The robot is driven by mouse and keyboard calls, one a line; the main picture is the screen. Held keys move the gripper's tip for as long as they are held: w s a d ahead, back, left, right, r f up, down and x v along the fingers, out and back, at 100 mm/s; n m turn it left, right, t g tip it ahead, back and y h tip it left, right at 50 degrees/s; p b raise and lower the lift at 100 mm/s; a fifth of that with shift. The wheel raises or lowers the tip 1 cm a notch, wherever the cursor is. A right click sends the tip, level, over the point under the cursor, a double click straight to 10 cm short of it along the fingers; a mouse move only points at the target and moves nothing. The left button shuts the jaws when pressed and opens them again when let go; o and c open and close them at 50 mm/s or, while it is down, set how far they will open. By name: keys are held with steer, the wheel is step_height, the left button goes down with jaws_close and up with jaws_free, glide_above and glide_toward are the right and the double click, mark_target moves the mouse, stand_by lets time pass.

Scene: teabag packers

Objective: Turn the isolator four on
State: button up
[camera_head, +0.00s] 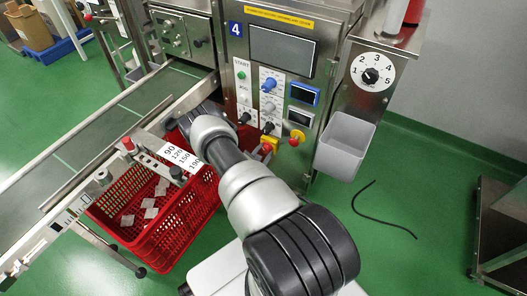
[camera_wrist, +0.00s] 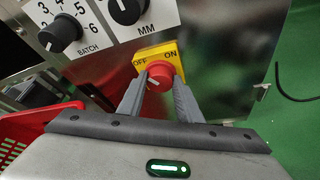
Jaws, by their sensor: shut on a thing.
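The isolator is a red rotary knob (camera_wrist: 160,74) on a yellow plate (camera_wrist: 147,54) marked OFF at left and ON at right. It is on the machine front, and a pale mark shows on the knob's face. In the wrist view my gripper (camera_wrist: 160,84) has one finger on each side of the knob and is shut on it. A blue sign with a 4 (camera_head: 236,29) marks this machine.
A red button (camera_head: 296,138) sits just right of the isolator. Black dials (camera_wrist: 61,33) are above it. A red crate (camera_head: 155,240) stands below left, under a conveyor (camera_head: 105,125). A grey bin (camera_head: 345,146) hangs at right.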

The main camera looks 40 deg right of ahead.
steer(key=m+t, duration=0.2)
steer(key=m, duration=0.1)
steer(key=shift+s+d+f, duration=0.1)
steer(key=shift+s+f, duration=0.1)
steer(key=m, duration=0.1)
steer(key=m+t, duration=0.1)
steer(key=m, duration=0.1)
steer(key=shift+f+t, duration=0.2)
steer(key=shift+t, duration=0.1)
steer(key=m, duration=0.2)
steer(key=m+t+h, duration=0.1)
steer(key=shift+s+f+m+t+b, duration=0.1)
steer(key=shift+f+m+t+b, duration=0.05)
steer(key=shift+m+t+b, duration=0.2)
steer(key=shift+f+m+h, duration=0.1)
steer(key=shift+m+h, duration=0.3)
steer(key=shift+m, duration=1.15)
steer(key=shift+t, duration=0.25)
steer(key=o, duration=1)
steer(key=shift+o, duration=0.2)
